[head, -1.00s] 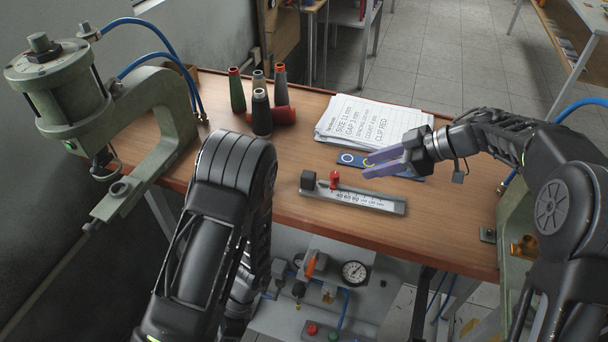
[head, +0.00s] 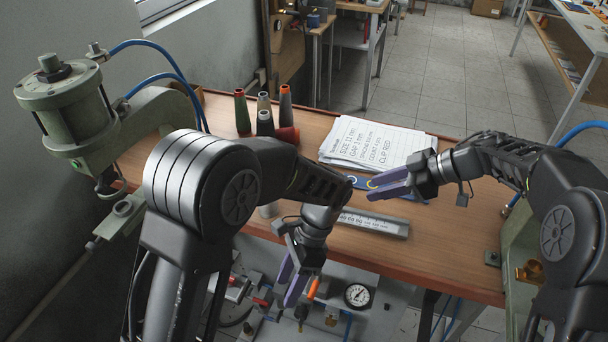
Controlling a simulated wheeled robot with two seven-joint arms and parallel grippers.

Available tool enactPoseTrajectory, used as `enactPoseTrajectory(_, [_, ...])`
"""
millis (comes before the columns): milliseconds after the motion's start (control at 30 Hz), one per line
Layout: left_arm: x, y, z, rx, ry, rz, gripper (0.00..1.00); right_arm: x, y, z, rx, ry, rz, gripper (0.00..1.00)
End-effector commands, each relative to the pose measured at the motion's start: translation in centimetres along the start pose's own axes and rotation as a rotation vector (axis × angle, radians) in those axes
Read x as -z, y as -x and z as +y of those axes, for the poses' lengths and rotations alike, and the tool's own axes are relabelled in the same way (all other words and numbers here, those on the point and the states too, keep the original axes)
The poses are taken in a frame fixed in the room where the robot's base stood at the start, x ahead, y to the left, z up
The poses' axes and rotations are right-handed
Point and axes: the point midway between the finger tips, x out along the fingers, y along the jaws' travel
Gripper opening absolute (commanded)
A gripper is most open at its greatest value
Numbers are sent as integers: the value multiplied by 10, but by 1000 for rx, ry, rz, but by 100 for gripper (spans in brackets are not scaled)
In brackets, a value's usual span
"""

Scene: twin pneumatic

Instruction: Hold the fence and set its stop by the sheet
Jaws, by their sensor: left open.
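The fence (head: 385,226) is a grey metal bar with a printed scale, lying near the table's front edge. My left arm hides its left part, including the red stop. The sheet (head: 372,143) is on top of a white paper stack behind the fence and reads "SIZE 11 mm", "GAP 3 mm", "CLIP RED", with smaller lines between. My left gripper (head: 288,284) is open and empty, pointing down in front of the table edge, left of the fence's visible part. My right gripper (head: 371,188) has its purple fingers apart, empty, above the table between sheet and fence.
A blue strip with rings (head: 358,182) lies partly under my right gripper. Several thread cones (head: 242,112) stand at the back left. Green presses (head: 70,112) flank the table (head: 455,255). A panel with a gauge (head: 357,295) and fittings sits below the front edge.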

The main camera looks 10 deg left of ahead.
Motion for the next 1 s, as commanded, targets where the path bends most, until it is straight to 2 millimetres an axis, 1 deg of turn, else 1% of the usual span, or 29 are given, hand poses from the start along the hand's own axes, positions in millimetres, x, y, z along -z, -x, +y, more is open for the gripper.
enactPoseTrajectory(33, [17,28,5,-2,42,102,53,0,0,0,0,0,0,36])
enactPoseTrajectory(67, [26,44,8,-5,63,156,53,0,0,0,0,0,0,36])
enactPoseTrajectory(100, [37,67,10,-8,83,226,53,0,0,0,0,0,0,36])
enactPoseTrajectory(167, [48,101,6,1,82,323,53,0,0,0,0,0,0,36])
enactPoseTrajectory(200, [52,122,-7,25,46,371,53,0,0,0,0,0,0,36])
enactPoseTrajectory(267, [51,143,-35,86,-54,402,53,0,0,0,0,0,0,36])
enactPoseTrajectory(300, [48,152,-54,128,-125,405,53,0,0,0,0,0,0,36])
enactPoseTrajectory(400, [37,170,-93,224,-277,396,53,0,0,0,0,0,0,36])
enactPoseTrajectory(500, [27,184,-122,297,-390,378,53,0,0,0,0,0,0,36])
enactPoseTrajectory(600, [19,192,-140,342,-463,358,53,0,0,0,0,0,0,36])
enactPoseTrajectory(733, [14,196,-148,365,-502,346,53,0,0,0,0,0,0,36])
enactPoseTrajectory(1000, [14,196,-149,367,-506,345,53,0,0,0,0,0,0,36])
